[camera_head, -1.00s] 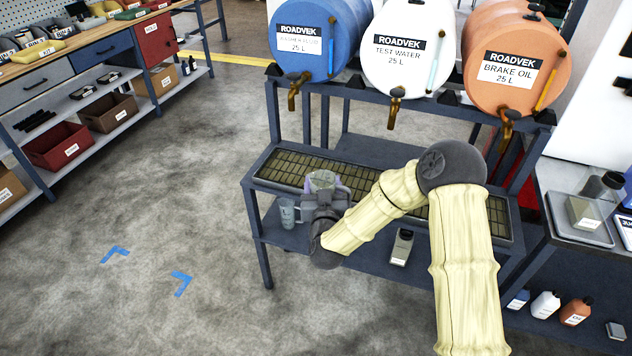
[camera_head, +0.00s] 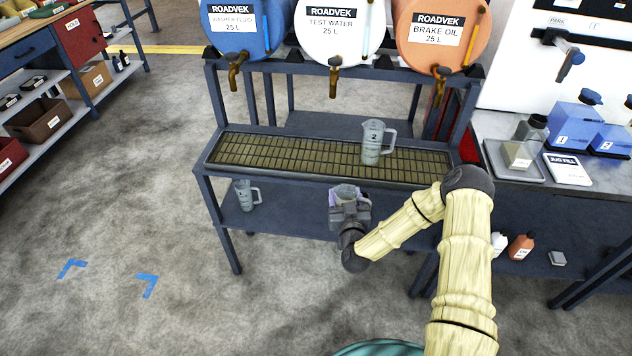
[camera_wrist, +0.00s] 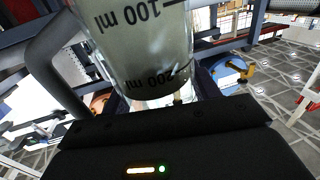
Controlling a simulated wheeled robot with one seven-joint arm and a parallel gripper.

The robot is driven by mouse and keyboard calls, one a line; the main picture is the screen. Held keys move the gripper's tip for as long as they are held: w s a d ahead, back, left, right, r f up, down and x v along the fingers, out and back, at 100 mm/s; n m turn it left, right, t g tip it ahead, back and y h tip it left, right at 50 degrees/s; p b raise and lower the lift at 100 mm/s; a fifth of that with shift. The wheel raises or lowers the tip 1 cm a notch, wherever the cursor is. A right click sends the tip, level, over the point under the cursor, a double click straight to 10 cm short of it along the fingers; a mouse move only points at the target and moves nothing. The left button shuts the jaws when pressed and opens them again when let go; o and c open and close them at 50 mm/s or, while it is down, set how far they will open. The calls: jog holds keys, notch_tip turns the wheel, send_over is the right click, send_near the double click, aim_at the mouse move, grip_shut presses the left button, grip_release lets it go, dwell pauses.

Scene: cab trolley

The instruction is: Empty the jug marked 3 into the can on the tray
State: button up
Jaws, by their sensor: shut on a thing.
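My gripper (camera_head: 347,200) is shut on a clear grey measuring jug (camera_wrist: 145,45), held in front of the rack. In the wrist view its wall shows printed 100 ml and 200 ml marks and its handle is at left. Its number is not visible, so I cannot read whether it is 3. A jug marked 2 (camera_head: 372,145) stands upright on the grating. Another jug (camera_head: 244,196) stands on the lower shelf. A can (camera_head: 517,155) with a pale label stands on the grey tray (camera_head: 533,177) on the right bench.
Three barrels with brass taps sit above the grating (camera_head: 270,152). Blue containers (camera_head: 575,128) and a jug-fill card (camera_head: 567,169) stand beside the tray. Bottles (camera_head: 521,247) sit below the bench. The floor at left is open, with blue tape marks (camera_head: 147,284).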

jog(key=s+d+f+h, duration=0.1)
jog(key=s+d+f, duration=0.1)
jog(key=d, duration=0.3)
jog(key=s+d+f+m+h, duration=0.1)
jog(key=s+d+f, duration=0.1)
jog(key=d+f, duration=0.2)
jog(key=shift+s+d+f+m, duration=0.15)
jog(key=shift+d+f+m, duration=0.2)
jog(key=shift+d, duration=0.75)
